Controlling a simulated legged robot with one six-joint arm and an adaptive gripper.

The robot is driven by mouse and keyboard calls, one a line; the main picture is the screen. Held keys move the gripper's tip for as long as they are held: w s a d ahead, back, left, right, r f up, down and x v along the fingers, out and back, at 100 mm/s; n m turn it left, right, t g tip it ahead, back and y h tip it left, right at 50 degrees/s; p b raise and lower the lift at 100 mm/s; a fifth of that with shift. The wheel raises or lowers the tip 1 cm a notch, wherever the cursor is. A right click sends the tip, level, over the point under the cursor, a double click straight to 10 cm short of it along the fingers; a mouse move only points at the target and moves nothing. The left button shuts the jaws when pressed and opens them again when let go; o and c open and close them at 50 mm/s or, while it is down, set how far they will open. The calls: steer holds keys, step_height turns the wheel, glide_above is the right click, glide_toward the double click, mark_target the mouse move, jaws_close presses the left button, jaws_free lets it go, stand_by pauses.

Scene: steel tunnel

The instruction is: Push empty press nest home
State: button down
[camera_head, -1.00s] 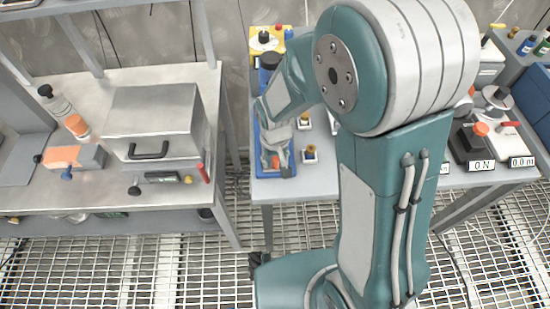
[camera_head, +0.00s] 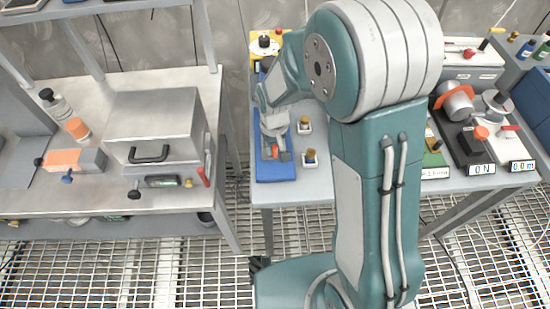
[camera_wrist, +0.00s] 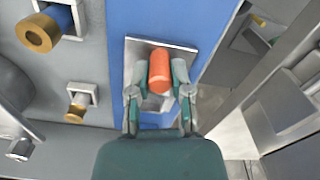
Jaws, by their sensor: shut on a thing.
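The press nest (camera_wrist: 186,46) shows in the wrist view as a small metal plate with an orange-red round handle (camera_wrist: 160,72), on the blue press base (camera_wrist: 120,18). My gripper (camera_wrist: 160,76) is shut on this handle, one finger on each side. In the head view my gripper (camera_head: 277,150) is over the blue press base (camera_head: 275,174), short of its front edge. I see no part in the nest, but the handle and fingers hide some of it. My arm hides part of the press behind.
Two small white holders with brass-topped pins, the near one (camera_head: 310,160) and the far one (camera_head: 304,125), stand right of the base. A steel box (camera_head: 155,120) stands on the left bench.

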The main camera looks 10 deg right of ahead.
steer(key=shift+w, duration=0.8)
steer(key=c, duration=0.5)
jaws_free()
steer(key=shift+c, duration=0.2)
step_height(320, 180, up, 12)
